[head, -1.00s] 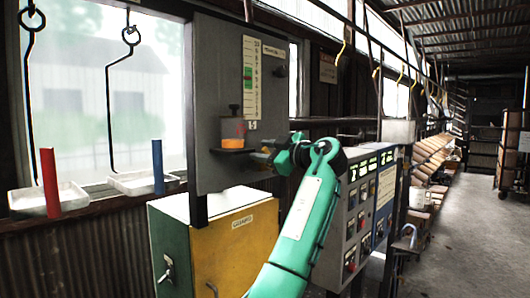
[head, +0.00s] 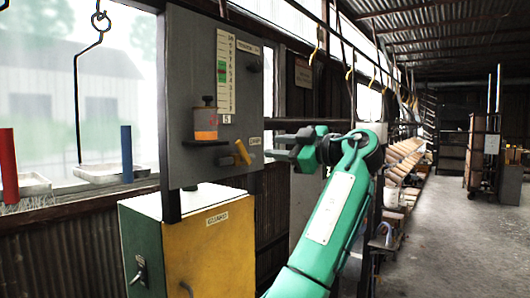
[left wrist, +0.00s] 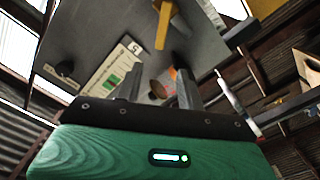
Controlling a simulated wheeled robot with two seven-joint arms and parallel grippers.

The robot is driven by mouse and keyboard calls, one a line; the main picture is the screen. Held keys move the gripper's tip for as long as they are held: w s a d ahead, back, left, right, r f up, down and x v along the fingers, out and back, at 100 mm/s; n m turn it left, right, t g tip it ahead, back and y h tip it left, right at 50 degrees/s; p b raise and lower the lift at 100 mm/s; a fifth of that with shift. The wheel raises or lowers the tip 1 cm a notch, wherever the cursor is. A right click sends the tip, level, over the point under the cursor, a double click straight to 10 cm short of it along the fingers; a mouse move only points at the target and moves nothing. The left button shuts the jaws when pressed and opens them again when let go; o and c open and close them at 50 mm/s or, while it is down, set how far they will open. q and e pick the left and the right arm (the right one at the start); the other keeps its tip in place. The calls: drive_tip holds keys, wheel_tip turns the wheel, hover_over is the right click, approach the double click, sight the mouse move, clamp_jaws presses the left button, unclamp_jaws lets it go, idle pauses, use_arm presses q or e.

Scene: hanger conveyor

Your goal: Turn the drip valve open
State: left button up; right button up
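The drip valve's yellow lever (head: 242,152) is on the lower right of the grey upright panel (head: 185,100), tilted with its top to the left. A small reservoir with orange contents (head: 205,122) sits on the panel to its left. My left gripper (head: 275,147) is just right of the lever, apart from it in the picture. In the left wrist view the two fingers (left wrist: 158,88) are spread with nothing held. The yellow lever (left wrist: 165,22) shows beyond them near the top edge, and the reservoir (left wrist: 160,84) shows behind the fingertips. My right gripper is not in view.
A yellow and green cabinet (head: 210,250) stands below the panel. Hooks (head: 100,22) hang at left above white trays (head: 95,172) with a red bar (head: 8,165) and a blue bar (head: 127,153). The floor (head: 450,240) at right is clear.

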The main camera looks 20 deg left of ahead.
use_arm(q)
drive_tip(key=shift+s+d, duration=0.15)
drive_tip(key=shift+d, duration=0.2)
drive_tip(key=shift+a+r, duration=0.1)
drive_tip(key=c, duration=0.6)
drive_tip(key=m+p, duration=0.2)
drive_tip(key=w+m+t+p, duration=0.1)
drive_tip(key=m+p, duration=0.1)
drive_tip(key=m, duration=0.1)
drive_tip(key=w+a+r+m+p, duration=0.1)
drive_tip(key=m+p, duration=0.2)
drive_tip(key=shift+w+a+t, duration=0.1)
drive_tip(key=shift+t, duration=0.3)
clamp_jaws()
drive_tip(key=r+m+t+p, duration=0.2)
drive_tip(key=m+t+p, duration=0.2)
drive_tip(key=m+p, duration=1)
hover_over(241, 153)
drive_tip(key=w+d, duration=0.4)
drive_tip(key=shift+h, duration=0.3)
drive_tip(key=shift+s+a+f+p, duration=0.25)
drive_tip(key=shift+s+f+p, duration=0.2)
drive_tip(key=shift+s+f, duration=0.15)
drive_tip(key=shift+s+a+f+p, duration=0.2)
drive_tip(key=shift+s+f+p, duration=0.2)
drive_tip(key=shift+s+f, duration=0.15)
drive_tip(key=shift+s+a+f+p, duration=0.25)
drive_tip(key=shift+s+f+p, duration=0.2)
drive_tip(key=shift+s+f, duration=0.15)
